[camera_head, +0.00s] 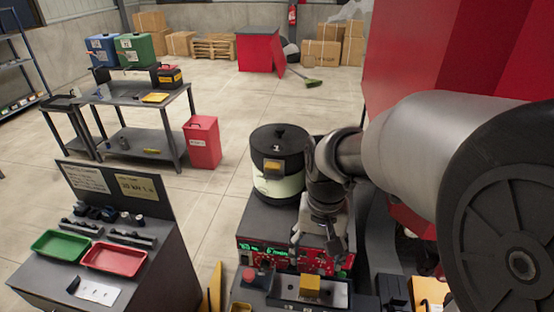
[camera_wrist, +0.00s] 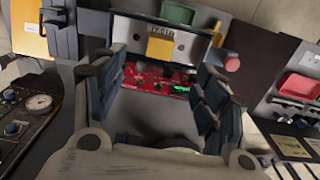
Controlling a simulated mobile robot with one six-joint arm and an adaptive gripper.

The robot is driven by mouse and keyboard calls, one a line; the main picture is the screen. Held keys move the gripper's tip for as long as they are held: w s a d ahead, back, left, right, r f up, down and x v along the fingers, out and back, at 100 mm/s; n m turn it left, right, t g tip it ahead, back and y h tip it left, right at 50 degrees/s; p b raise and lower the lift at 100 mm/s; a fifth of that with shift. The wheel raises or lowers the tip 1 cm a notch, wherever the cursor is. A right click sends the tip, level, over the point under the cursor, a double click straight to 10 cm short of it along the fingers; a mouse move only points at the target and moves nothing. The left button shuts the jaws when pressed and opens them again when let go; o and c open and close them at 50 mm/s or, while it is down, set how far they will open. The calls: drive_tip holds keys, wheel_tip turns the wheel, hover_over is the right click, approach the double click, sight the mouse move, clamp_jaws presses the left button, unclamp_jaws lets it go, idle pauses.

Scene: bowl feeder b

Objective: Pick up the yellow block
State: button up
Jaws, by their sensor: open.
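The yellow block (camera_head: 310,286) sits in a shallow grey tray (camera_head: 283,288) at the front of the feeder station. In the wrist view the block (camera_wrist: 160,49) shows beyond my fingers, near the top middle. My gripper (camera_head: 320,245) hangs fingers-down behind and above the tray in the head view. In the wrist view my gripper (camera_wrist: 157,72) is open, with nothing between its fingers. The block and my fingers appear apart.
The dark bowl feeder (camera_head: 279,150) stands behind, with an orange-yellow part on it. A red control panel (camera_head: 265,255) lies below my gripper. A red button (camera_head: 249,274) is left of the tray. A bench with a green tray (camera_head: 61,243) and red tray (camera_head: 114,258) stands left.

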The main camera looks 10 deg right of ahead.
drive_tip(key=b, duration=0.1)
approach(310, 282)
drive_tip(key=f, duration=0.2)
drive_tip(key=s+f, duration=0.1)
drive_tip(key=f, duration=0.2)
drive_tip(key=shift+s+f, duration=0.1)
drive_tip(key=shift+s, duration=0.05)
drive_tip(key=shift+w+f+b, duration=0.15)
drive_tip(key=shift+w+f, duration=0.05)
drive_tip(key=shift+f, duration=0.8)
drive_tip(key=shift+w+f+b, duration=0.15)
drive_tip(key=shift+w+f, duration=0.05)
drive_tip(key=shift+f, duration=0.8)
drive_tip(key=shift+w+f+b, duration=0.15)
drive_tip(key=shift+w+f, duration=0.05)
drive_tip(key=shift+f, duration=0.8)
drive_tip(key=shift+c, duration=0.6)
drive_tip(key=c, duration=1.1)
